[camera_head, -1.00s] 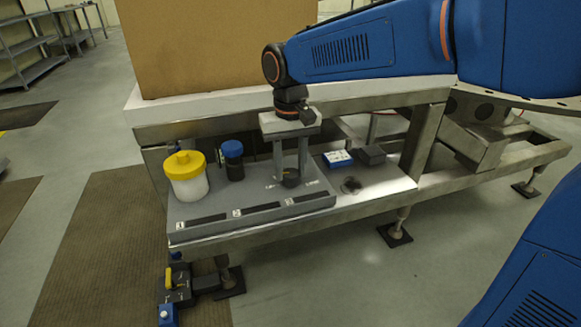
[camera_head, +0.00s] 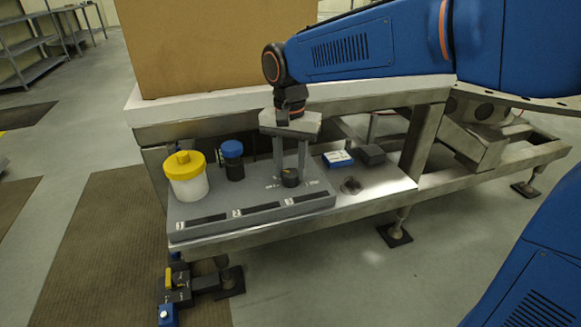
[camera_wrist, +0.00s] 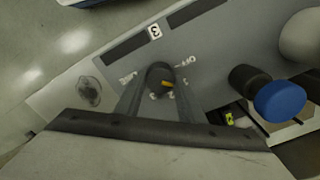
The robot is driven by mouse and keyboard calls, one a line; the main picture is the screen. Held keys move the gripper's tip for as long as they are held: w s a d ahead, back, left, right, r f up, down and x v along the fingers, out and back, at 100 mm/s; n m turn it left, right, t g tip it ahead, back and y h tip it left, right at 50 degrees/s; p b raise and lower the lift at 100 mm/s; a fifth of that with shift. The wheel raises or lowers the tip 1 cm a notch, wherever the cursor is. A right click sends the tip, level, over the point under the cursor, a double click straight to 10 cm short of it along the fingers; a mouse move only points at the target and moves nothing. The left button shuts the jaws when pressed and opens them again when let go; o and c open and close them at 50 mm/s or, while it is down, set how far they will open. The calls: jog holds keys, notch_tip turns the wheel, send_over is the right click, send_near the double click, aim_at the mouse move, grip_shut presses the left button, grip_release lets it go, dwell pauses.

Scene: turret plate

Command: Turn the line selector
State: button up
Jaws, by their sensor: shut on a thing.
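In the wrist view the fingers (camera_wrist: 160,88) close on the knob's sides. The wrist body hides nothing of the knob's top.
A blue-and-white box (camera_head: 338,159) and a dark block (camera_head: 371,155) lie right. A large cardboard box (camera_head: 220,45) stands behind.

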aim_at(290, 172)
dwell(0.4)
jog(key=o, duration=1)
jog(key=shift+o, duration=0.2)
jog(key=shift+r, duration=0.1)
notch_tip(290, 172, up, 17)
jog(key=shift+r, duration=0.1)
jog(key=s+d+f+n+t, duration=0.1)
jog(key=s+d+f, duration=0.25)
jog(key=d, duration=0.65)
jog(key=s+d+f+n+t, duration=0.3)
jog(key=s+d+f, duration=1.4)
jog(key=f, duration=0.1)
jog(key=shift+f+t, duration=0.15)
jog(key=shift+t, duration=0.25)
